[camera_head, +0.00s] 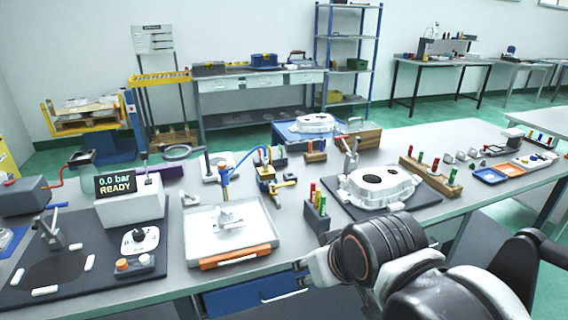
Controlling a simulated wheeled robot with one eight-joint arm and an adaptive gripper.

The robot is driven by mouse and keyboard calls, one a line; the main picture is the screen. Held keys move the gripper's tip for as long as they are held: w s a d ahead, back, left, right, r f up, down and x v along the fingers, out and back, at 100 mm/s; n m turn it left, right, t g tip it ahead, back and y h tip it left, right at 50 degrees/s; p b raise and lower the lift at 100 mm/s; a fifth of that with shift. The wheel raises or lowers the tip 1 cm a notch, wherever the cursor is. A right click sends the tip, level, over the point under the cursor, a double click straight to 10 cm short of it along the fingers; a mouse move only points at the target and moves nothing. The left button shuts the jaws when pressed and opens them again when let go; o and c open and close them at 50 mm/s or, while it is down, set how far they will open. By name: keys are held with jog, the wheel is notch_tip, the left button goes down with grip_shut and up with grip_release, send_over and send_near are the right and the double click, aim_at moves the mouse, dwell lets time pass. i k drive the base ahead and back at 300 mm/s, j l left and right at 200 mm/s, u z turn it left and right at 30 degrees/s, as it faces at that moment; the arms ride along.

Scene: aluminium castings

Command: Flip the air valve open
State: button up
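A small brass-coloured fitting (266,173) with a blue hose stands on the bench near the middle, behind the white tray. A yellow lever-like part (283,186) sticks out at its lower right. It looks like the air valve, but it is too small to tell how the lever is set. A grey box with a display (116,184) reads "0.0 bar READY". My gripper (308,266) is at the bench's front edge, below and right of the fitting and apart from it. My arm partly hides it, and its fingers are not clear.
A white tray (203,244) with a metal part lies in front of the fitting. Right of it are a block with coloured handles (316,216) and a white casting (377,187) on a dark mat.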

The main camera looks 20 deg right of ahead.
aim_at(273, 186)
jog(key=i+l, duration=0.3)
jog(key=i, duration=0.15)
jog(key=i+l, duration=0.25)
jog(key=i, duration=0.25)
